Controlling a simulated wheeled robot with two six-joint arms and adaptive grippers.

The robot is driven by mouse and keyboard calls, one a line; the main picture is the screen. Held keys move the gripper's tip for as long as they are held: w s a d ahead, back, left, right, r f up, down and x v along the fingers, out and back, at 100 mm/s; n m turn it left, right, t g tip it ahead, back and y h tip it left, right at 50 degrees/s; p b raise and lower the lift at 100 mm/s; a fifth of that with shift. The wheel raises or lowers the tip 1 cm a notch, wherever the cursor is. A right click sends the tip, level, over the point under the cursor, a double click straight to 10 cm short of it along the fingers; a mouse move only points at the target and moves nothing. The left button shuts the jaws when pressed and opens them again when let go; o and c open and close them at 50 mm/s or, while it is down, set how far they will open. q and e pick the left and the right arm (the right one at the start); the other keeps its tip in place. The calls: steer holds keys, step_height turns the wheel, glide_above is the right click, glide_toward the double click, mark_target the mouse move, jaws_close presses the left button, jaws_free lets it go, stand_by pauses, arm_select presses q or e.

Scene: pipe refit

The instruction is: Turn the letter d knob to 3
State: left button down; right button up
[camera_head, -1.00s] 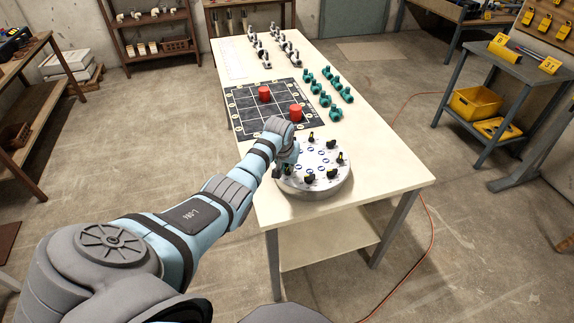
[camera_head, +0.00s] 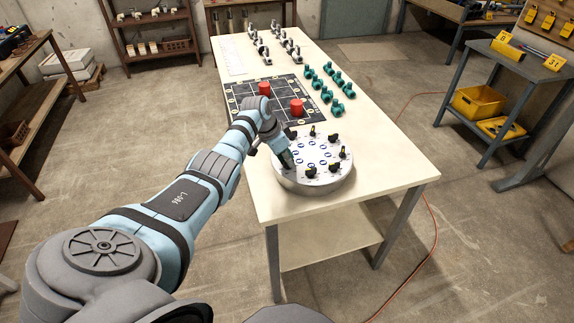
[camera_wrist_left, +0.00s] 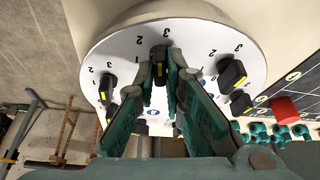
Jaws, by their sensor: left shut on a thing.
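A round grey-white panel (camera_head: 320,187) stands on the table and carries several black knobs with yellow marks, with blue markings in its middle. My left gripper (camera_head: 288,163) reaches down at the panel's left side. In the left wrist view its green fingers (camera_wrist_left: 160,75) are shut on a black knob (camera_wrist_left: 159,55) whose yellow mark shows between them. Digits 2 and 3 are printed by that knob's outer end. The letter of the held knob cannot be read. Another knob (camera_wrist_left: 232,70) sits to the right, apart from the fingers. My right gripper is not in view.
Two red cylinders (camera_head: 296,107) stand on a dark grid board (camera_head: 245,112) behind the panel. Several teal parts (camera_head: 337,108) and grey-black parts (camera_head: 266,55) stand farther back. The table's front right (camera_head: 390,172) is clear.

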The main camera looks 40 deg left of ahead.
arm_select(q)
steer(key=shift+f+m+h+b, duration=0.25)
steer(key=shift+m+b, duration=0.55)
steer(key=shift+b, duration=0.45)
steer(key=shift+r+m+b, duration=0.2)
steer(key=shift+m+b, duration=0.3)
steer(key=shift+b, duration=0.05)
steer(key=c, duration=1.7)
jaws_free()
steer(key=shift+h, duration=0.25)
steer(key=shift+a+r, duration=0.15)
steer(key=shift+r, duration=0.05)
steer(key=v, duration=1.1)
steer(key=shift+w+r, duration=0.1)
steer(key=shift+r, duration=0.3)
